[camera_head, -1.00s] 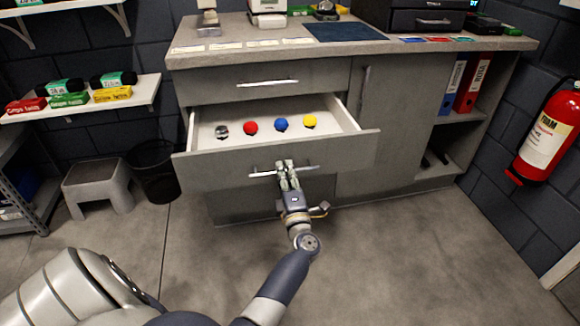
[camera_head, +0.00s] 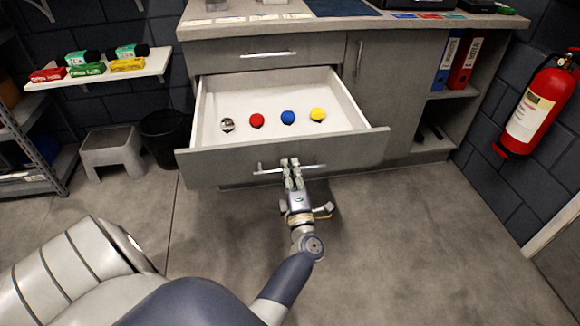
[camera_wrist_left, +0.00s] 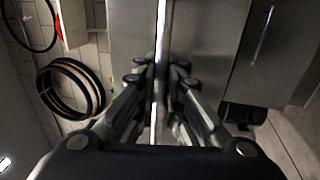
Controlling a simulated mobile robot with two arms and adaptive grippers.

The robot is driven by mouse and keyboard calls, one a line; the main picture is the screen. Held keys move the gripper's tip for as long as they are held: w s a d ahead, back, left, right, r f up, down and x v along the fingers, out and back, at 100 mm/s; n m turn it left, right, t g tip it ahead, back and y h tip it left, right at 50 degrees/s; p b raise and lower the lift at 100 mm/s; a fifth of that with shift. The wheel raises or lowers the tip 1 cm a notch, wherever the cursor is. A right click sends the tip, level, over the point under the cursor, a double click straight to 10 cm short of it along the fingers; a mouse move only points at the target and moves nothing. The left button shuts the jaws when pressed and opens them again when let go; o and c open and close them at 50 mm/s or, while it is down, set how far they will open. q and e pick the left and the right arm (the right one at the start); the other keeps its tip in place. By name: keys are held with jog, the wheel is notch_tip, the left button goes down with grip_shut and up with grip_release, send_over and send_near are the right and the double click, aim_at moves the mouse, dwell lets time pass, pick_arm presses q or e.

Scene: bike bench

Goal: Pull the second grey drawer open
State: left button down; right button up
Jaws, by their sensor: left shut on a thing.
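The second grey drawer (camera_head: 225,171) is pulled well out from the grey cabinet in the head view. Inside it lie a silver, a red, a blue and a yellow round item. My left gripper (camera_head: 290,163) is shut on the drawer's bar handle (camera_head: 316,167), right of the handle's middle. In the left wrist view the handle (camera_wrist_left: 166,25) runs between the fingers of the left gripper (camera_wrist_left: 162,75). My right gripper is not in view.
The top drawer (camera_head: 290,50) is shut above. A cabinet door (camera_head: 388,70) and shelves with binders (camera_head: 465,62) are on the right. The floor in front is clear.

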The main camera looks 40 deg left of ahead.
pick_arm(q)
jog(key=c, duration=1.7)
grip_release()
